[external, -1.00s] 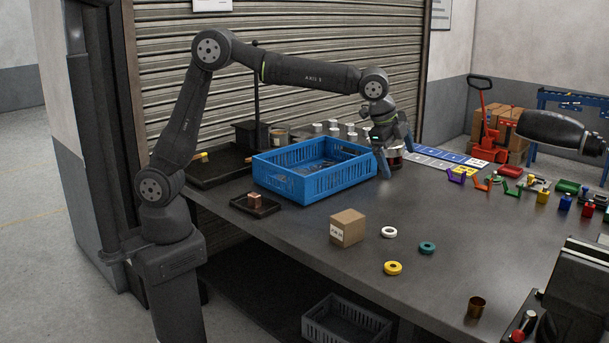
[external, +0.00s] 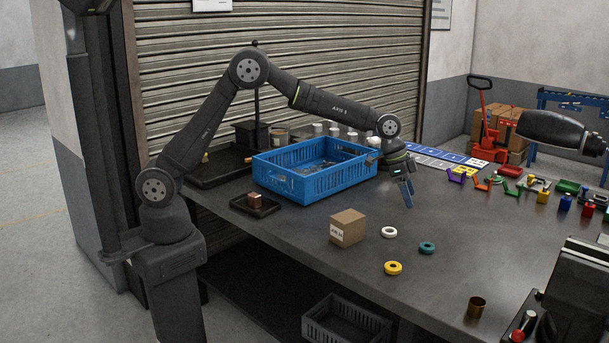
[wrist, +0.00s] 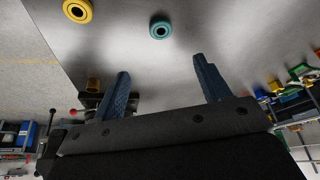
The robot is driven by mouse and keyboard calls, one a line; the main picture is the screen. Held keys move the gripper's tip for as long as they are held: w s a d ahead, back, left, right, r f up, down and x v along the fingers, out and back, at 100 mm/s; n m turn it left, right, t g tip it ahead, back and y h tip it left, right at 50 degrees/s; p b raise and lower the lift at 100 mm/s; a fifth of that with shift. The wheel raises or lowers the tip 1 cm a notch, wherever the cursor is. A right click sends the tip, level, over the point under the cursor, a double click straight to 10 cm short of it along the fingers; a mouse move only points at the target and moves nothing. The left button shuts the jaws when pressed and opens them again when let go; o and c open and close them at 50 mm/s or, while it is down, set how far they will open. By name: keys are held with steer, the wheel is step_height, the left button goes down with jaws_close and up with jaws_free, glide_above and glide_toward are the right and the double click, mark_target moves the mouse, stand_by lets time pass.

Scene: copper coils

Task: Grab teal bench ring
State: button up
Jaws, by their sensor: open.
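The teal ring (external: 427,248) lies flat on the dark bench, right of the white ring (external: 389,232) and above and right of the yellow ring (external: 393,268). In the wrist view the teal ring (wrist: 160,30) is near the top middle, beyond the fingertips. The yellow ring (wrist: 77,10) is at the top left there. My gripper (external: 407,193) is open and empty, with blue fingers pointing down. It hangs above the bench, behind the teal ring and apart from it. Its two spread fingers also show in the wrist view (wrist: 160,75).
A cardboard box (external: 347,227) stands left of the rings. A blue crate (external: 315,182) sits behind, left of my gripper. A copper cup (external: 476,307) stands at the front right. Several coloured parts lie at the right. The bench around the teal ring is clear.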

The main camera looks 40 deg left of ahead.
steer(key=x, duration=1.6)
steer(key=shift+w+d+f, duration=0.2)
steer(key=shift+f, duration=0.05)
steer(key=c, duration=1.1)
steer(key=shift+r, duration=0.1)
